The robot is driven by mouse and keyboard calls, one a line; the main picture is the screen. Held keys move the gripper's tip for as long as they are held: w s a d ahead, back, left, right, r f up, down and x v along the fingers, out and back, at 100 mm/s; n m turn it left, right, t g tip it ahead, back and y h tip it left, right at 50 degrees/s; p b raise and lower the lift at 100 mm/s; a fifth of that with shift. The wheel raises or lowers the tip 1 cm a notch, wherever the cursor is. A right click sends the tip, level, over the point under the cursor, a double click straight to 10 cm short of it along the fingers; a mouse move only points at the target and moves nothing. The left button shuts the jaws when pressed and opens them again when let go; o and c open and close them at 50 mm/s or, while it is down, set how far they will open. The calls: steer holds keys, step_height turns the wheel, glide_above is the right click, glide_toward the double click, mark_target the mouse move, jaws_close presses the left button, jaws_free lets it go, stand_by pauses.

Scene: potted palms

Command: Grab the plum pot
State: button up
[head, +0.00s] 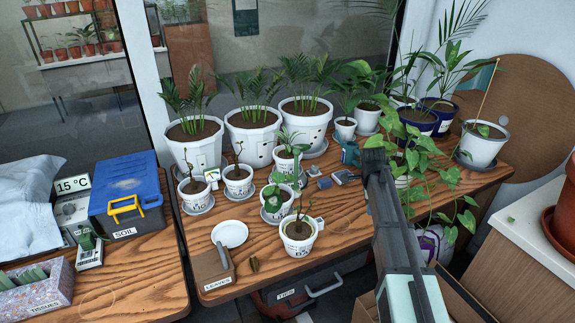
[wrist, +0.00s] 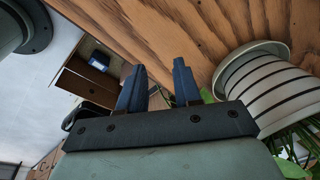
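Two dark blue-purple pots with pale labels stand at the back right of the bench in the head view, one (head: 418,122) left of the other (head: 444,108). Their labels are too small to read, and I cannot tell which pot is the plum one. My gripper (wrist: 158,88) shows two blue fingers in the wrist view, apart with nothing between them. In the head view my arm crosses the bench's right part, in front of the trailing plant, and the fingertips are hard to make out. A white pot with dark rings (wrist: 285,95) is right of the fingers in the wrist view, upside down there.
Several white pots (head: 253,135) with palms and seedlings crowd the bench (head: 205,240). A trailing vine (head: 440,172) hangs beside my arm. A white saucer (head: 230,234), a leaves box (head: 213,270) and a blue-lidded soil box (head: 126,190) are at left. The bench's front middle is partly clear.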

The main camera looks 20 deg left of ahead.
steer(key=w+a+r+m, duration=0.1)
steer(key=w+a+r, duration=0.3)
steer(key=a, duration=0.5)
steer(key=w+a+r, duration=0.2)
steer(key=a+r, duration=0.3)
steer(key=a, duration=0.4)
step_height(320, 180, up, 11)
steer(key=m+y, duration=0.1)
steer(key=m, duration=0.1)
glide_above(288, 162)
steer(key=s+a, duration=0.2)
steer(key=a, duration=0.1)
step_height(288, 162, down, 14)
steer(key=w, duration=0.1)
steer(key=shift+w+d+r, duration=0.15)
steer(key=shift+w, duration=0.25)
jaws_close()
